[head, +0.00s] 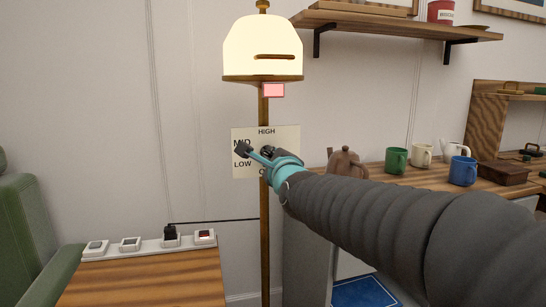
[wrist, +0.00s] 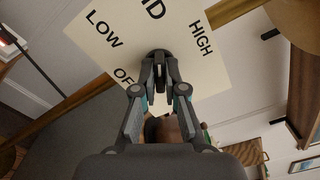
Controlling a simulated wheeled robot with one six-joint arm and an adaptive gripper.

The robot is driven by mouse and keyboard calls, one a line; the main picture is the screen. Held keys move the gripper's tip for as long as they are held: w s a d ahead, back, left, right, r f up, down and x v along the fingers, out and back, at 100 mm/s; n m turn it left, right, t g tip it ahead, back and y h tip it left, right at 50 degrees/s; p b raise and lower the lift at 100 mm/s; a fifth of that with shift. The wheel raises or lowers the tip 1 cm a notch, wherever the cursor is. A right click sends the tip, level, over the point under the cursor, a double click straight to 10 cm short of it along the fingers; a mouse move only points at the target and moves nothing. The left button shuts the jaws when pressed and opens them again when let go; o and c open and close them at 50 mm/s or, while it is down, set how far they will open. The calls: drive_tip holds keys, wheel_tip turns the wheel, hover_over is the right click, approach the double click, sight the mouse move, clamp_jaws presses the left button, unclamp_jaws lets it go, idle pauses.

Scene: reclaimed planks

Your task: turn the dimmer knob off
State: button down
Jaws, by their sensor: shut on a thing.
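The dimmer's cream plate (head: 287,139) is on the pole of a lit floor lamp (head: 263,45). It is lettered HIGH, MID and LOW, with OFF partly covered by my gripper. The plate also shows tilted in the wrist view (wrist: 112,30). The dark dimmer knob (wrist: 158,53) is at the plate's middle, partly hidden by my fingers. My gripper (head: 255,150) is at the plate, and its fingers close around the knob in the wrist view (wrist: 160,74). The knob's pointing direction cannot be told. The knob is mostly hidden in the head view.
A wooden counter (head: 410,178) at right holds a brown pot (head: 346,163), a green mug (head: 396,160), a blue mug (head: 462,171) and a white pitcher (head: 456,139). A shelf (head: 400,24) is above. A power strip (head: 147,246) lies on a low wooden surface at left.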

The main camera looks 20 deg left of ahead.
drive_tip(key=shift+f+n, duration=0.1)
drive_tip(key=shift+n, duration=0.3)
drive_tip(key=n+b, duration=0.2)
drive_tip(key=n, duration=0.9)
drive_tip(key=shift+n, duration=0.3)
drive_tip(key=n+p, duration=0.1)
drive_tip(key=n, duration=0.4)
drive_tip(key=shift+n, duration=0.3)
drive_tip(key=n+p, duration=0.1)
drive_tip(key=n, duration=0.2)
drive_tip(key=n+p, duration=0.1)
drive_tip(key=n, duration=0.1)
drive_tip(key=shift+r+n, duration=0.2)
drive_tip(key=shift+n, duration=0.5)
